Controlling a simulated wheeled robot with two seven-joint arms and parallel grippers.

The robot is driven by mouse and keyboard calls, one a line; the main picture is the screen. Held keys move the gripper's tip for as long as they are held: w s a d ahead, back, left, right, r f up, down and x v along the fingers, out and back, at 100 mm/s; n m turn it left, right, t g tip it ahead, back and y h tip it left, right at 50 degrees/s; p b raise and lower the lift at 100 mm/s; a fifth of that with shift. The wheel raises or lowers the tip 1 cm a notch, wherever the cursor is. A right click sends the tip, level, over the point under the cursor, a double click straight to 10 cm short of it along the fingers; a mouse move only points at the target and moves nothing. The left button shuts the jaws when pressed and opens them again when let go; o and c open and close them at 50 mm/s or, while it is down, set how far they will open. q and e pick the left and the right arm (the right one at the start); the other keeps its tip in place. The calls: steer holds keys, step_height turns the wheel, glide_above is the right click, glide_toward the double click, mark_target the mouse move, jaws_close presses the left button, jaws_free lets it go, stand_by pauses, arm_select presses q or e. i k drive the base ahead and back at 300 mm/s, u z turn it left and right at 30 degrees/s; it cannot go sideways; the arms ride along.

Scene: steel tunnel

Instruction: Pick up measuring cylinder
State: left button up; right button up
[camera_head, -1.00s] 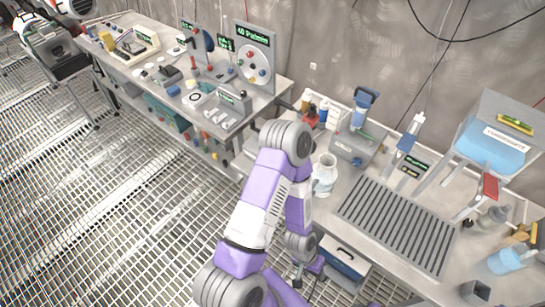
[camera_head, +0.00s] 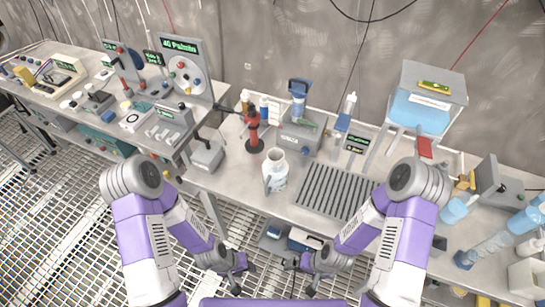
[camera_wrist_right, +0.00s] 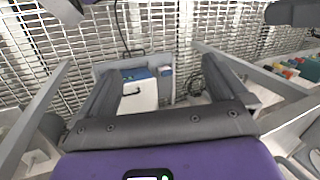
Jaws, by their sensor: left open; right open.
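A pale blue translucent cylinder with a dark blue foot (camera_head: 487,249), which looks like the measuring cylinder, lies tilted on the right end of the bench in the head view. It is partly beside other pale blue vessels, and I cannot make out any markings. My left gripper (camera_head: 246,263) is open and empty in front of the bench at the lower middle. My right gripper (camera_head: 291,264) is open just right of it, far left of the cylinder. In the right wrist view its two dark fingers (camera_wrist_right: 160,78) stand apart with nothing between them.
A pale blue tank (camera_head: 420,108) stands behind. Blue-white boxes (camera_head: 305,240) sit below the bench edge, above a grated floor.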

mark_target(498, 241)
steer(key=z, duration=4.1)
steer(key=i, duration=1.2)
steer(key=u, duration=3.25)
steer(key=i, duration=0.15)
steer(key=u, duration=0.05)
